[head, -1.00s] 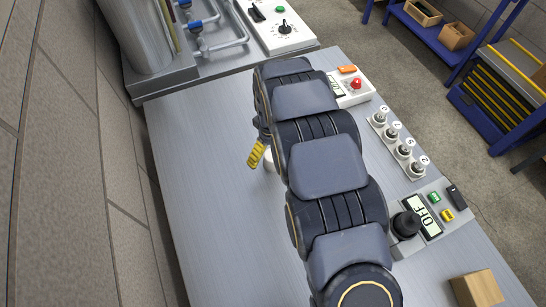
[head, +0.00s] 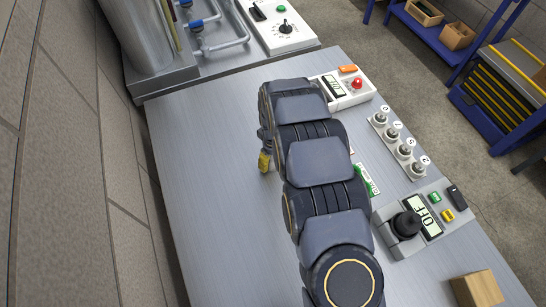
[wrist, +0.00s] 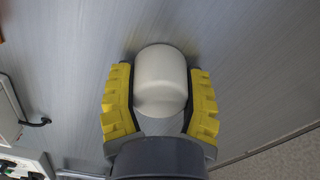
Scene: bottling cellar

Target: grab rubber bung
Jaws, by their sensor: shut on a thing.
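The rubber bung (wrist: 160,80) is a whitish, rounded plug in the wrist view. It sits between the two yellow ridged fingers of my gripper (wrist: 160,95), with a finger against each side. My gripper is shut on it, close over the grey metal worktop (wrist: 60,40). I cannot tell whether the bung touches the worktop. In the head view only a yellow finger of my gripper (head: 264,162) shows at the left of my arm. The bung is hidden there.
A box with a red button (head: 357,84) stands at the worktop's far right. A row of numbered knobs (head: 400,145), a joystick panel marked OFF (head: 425,215) and a brown block (head: 478,288) lie along the right side. The worktop's left part (head: 200,200) is clear.

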